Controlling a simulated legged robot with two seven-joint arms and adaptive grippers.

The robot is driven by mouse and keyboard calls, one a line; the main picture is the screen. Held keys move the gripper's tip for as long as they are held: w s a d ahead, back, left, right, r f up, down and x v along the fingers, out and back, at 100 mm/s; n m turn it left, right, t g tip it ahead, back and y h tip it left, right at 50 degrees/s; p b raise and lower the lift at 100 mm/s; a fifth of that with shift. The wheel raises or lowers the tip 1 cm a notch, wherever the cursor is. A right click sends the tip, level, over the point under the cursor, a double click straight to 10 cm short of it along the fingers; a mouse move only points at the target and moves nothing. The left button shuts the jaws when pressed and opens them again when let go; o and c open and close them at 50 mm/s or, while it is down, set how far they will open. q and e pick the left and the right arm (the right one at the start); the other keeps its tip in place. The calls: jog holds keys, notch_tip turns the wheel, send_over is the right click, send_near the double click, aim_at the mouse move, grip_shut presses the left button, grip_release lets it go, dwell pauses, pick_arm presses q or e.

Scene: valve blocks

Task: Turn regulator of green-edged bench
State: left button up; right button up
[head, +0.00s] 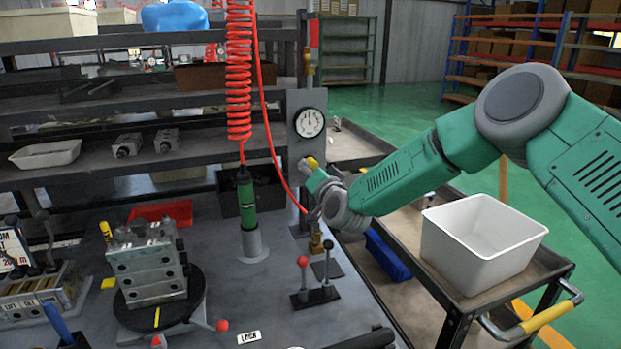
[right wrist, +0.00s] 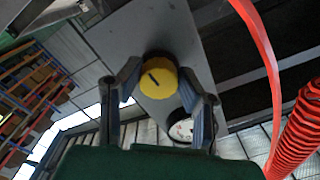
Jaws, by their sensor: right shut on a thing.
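The regulator's round yellow knob (head: 311,162) sits on an upright grey panel (head: 297,127) at the bench's right side, below a round white gauge (head: 310,122). In the right wrist view, the yellow knob (right wrist: 160,88) shows a dark line on its face, tilted from upper left to lower right. My right gripper (head: 315,168) is at the knob. Its two fingers (right wrist: 160,80) stand on either side of the knob, shut on it. The bench top (head: 220,290) is grey; no green edge can be made out. My left gripper is not in view.
A red coiled hose (head: 239,70) hangs to a green tool (head: 246,200) left of the panel. Small red- and black-tipped levers (head: 315,290) stand below my right gripper. A metal valve block (head: 148,265) sits on a turntable. A white bin (head: 480,240) stands on a cart to the right.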

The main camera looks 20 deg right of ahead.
jog(key=shift+w+d+r+m, duration=0.15)
jog(key=shift+r+m, duration=0.15)
jog(key=shift+m, duration=0.3)
jog(key=shift+b, duration=0.3)
jog(key=o, duration=1.1)
jog(key=shift+o, duration=0.2)
jog(key=shift+s+d+f, duration=0.1)
jog(key=shift+s, duration=0.1)
jog(key=shift+f, duration=0.1)
